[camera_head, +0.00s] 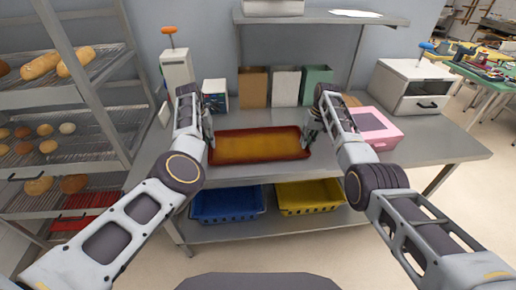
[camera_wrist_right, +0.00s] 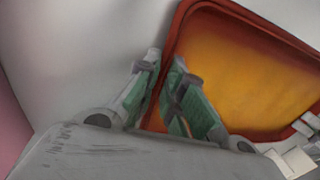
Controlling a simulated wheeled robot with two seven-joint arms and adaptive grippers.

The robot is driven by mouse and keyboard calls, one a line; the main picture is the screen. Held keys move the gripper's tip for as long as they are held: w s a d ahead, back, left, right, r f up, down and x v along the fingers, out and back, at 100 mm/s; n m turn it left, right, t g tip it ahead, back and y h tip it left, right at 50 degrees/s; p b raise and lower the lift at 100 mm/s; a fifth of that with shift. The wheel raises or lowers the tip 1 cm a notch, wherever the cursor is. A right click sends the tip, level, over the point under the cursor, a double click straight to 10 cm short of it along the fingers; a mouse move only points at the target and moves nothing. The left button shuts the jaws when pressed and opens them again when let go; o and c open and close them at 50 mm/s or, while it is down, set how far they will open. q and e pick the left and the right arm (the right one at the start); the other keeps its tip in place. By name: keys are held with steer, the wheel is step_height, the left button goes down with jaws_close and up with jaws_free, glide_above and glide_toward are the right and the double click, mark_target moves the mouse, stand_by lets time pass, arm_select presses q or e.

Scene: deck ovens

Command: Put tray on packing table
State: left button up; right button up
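The tray (camera_head: 258,146) is a shallow, rectangular, orange-brown tray with a darker red-brown rim. In the head view it appears level, at the front of the grey packing table (camera_head: 440,148); I cannot tell whether it rests on the top or is just above it. My left gripper (camera_head: 209,138) is at the tray's left end; its fingers are too small to read. My right gripper (camera_head: 309,134) is at the right end. In the right wrist view, the right gripper's green-padded fingers (camera_wrist_right: 164,62) are close together, one on each side of the tray's rim (camera_wrist_right: 178,32).
Paper bags (camera_head: 253,87) stand behind the tray. A pink box (camera_head: 375,128) and a white oven-like box (camera_head: 412,87) are to the right. A white dispenser (camera_head: 177,70) is at the left back. Blue (camera_head: 228,204) and yellow (camera_head: 309,196) crates sit below. A bread rack (camera_head: 95,100) stands left.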

arm_select(q)
steer(key=o, duration=0.4)
arm_select(e)
steer(key=o, duration=0.4)
arm_select(q)
steer(key=shift+o, duration=0.2)
arm_select(e)
steer(key=shift+o, duration=0.2)
arm_select(q)
steer(key=shift+r+p, duration=0.25)
steer(key=shift+p, duration=0.05)
arm_select(e)
steer(key=shift+r, duration=0.25)
